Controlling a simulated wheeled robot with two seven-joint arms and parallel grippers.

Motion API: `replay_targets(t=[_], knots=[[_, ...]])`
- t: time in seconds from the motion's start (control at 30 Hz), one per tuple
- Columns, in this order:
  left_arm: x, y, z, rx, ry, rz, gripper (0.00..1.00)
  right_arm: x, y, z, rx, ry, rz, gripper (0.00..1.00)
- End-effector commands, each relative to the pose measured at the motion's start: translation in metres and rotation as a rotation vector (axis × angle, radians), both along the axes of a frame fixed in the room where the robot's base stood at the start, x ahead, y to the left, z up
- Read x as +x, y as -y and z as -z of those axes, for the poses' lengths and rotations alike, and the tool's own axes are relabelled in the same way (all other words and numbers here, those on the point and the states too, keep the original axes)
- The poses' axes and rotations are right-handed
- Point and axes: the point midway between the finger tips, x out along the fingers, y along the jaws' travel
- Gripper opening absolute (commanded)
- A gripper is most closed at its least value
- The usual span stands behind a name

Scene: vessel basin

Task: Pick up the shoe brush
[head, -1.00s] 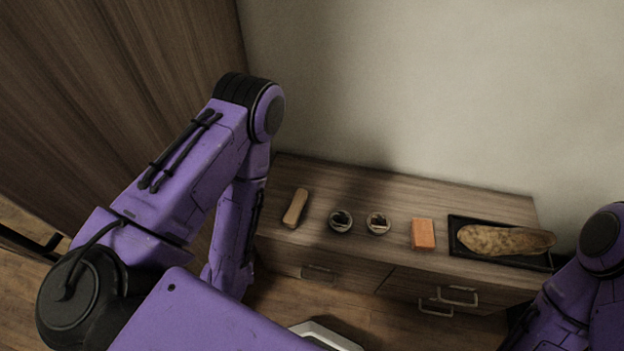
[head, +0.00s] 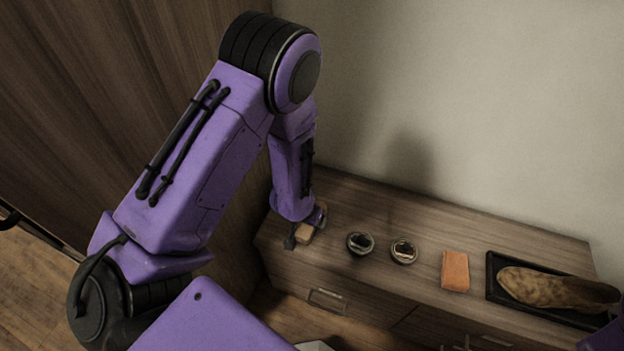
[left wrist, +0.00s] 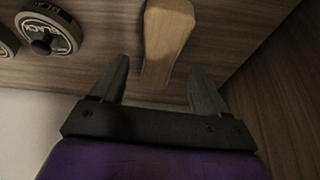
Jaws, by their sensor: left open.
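The shoe brush (head: 304,235) is a light wooden block near the left end of the cabinet top, partly hidden by my left gripper in the head view. In the left wrist view the brush (left wrist: 167,38) shows as a long tan handle. My left gripper (head: 306,228) is open over the brush. In the left wrist view the gripper (left wrist: 159,82) has one dark finger on each side of the brush's near end, with gaps showing between the fingers and the wood. My right gripper is not in view.
Two round tins (head: 360,244) (head: 403,250) stand right of the brush. Farther right are an orange block (head: 455,270) and a black tray (head: 492,284) holding a worn brown shoe-like object (head: 555,289). A wall rises behind the cabinet (head: 400,200); wood panelling (head: 90,90) stands left.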

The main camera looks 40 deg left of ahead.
Motion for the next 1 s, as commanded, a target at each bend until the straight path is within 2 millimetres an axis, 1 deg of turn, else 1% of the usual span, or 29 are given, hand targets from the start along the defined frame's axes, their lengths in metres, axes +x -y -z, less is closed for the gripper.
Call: replay_targets(t=[0.03,0.1,0.23,1.0], knots=[[0.004,0.0,0.011,0.0,-0.002,0.001,0.74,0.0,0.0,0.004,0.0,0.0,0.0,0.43],[0.011,0.0,0.023,0.0,-0.001,0.0,0.74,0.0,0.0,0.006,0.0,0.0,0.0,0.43],[0.017,-0.001,0.037,-0.001,-0.001,-0.001,0.74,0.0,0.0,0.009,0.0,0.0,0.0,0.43],[0.018,-0.001,0.043,-0.001,-0.001,-0.001,0.74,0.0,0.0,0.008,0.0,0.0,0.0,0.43]])
